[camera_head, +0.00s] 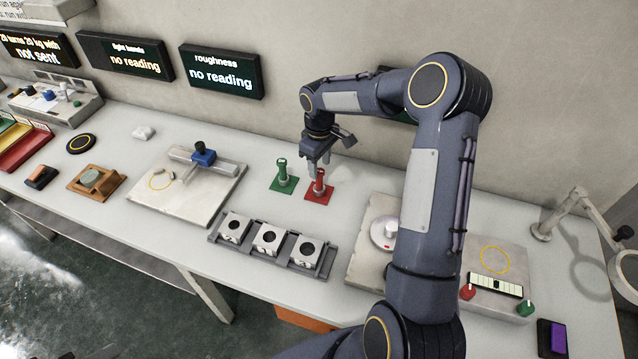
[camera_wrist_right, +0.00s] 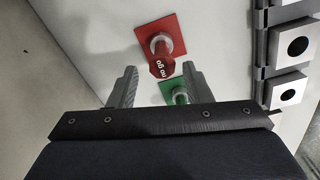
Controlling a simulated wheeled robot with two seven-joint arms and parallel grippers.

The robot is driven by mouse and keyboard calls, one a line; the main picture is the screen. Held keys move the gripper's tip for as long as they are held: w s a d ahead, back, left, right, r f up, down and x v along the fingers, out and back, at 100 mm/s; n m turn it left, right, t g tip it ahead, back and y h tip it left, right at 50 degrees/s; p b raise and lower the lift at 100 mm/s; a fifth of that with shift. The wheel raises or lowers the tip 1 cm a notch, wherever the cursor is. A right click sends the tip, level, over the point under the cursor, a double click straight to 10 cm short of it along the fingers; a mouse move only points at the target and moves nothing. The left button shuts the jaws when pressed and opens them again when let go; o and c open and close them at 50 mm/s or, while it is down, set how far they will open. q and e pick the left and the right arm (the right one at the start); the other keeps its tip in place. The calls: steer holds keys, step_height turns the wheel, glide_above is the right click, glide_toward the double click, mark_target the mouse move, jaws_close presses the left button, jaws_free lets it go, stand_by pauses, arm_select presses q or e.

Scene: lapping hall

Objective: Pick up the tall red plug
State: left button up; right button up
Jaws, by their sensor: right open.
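The red plug (camera_head: 319,188) stands upright on a square red base on the bench; in the right wrist view its top (camera_wrist_right: 162,68) carries lettering that seems to read "no go". A green plug (camera_head: 283,179) on a green base stands just left of it; the wrist view shows it (camera_wrist_right: 180,94) partly hidden by my gripper's body. My right gripper (camera_head: 319,166) is open and empty, pointing down close over the red plug. In the wrist view the red plug's top appears between the fingertips (camera_wrist_right: 159,70), nearer the right one. My left gripper is not in view.
A grey rack with white holed blocks (camera_head: 268,240) stands in front of the plugs. A stone plate with a blue-topped fixture (camera_head: 203,157) is to the left. A pale plate with a round disc (camera_head: 383,232) lies right, partly behind my arm. The wall rises behind.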

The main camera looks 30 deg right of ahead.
mark_target(320, 171)
step_height(320, 171, down, 6)
steer(key=shift+s+r+p, duration=0.1)
steer(key=shift+s+p, duration=0.05)
steer(key=shift+p, duration=0.7)
steer(key=c, duration=0.9)
steer(key=shift+a, duration=0.1)
jaws_close()
steer(key=shift+r, duration=0.15)
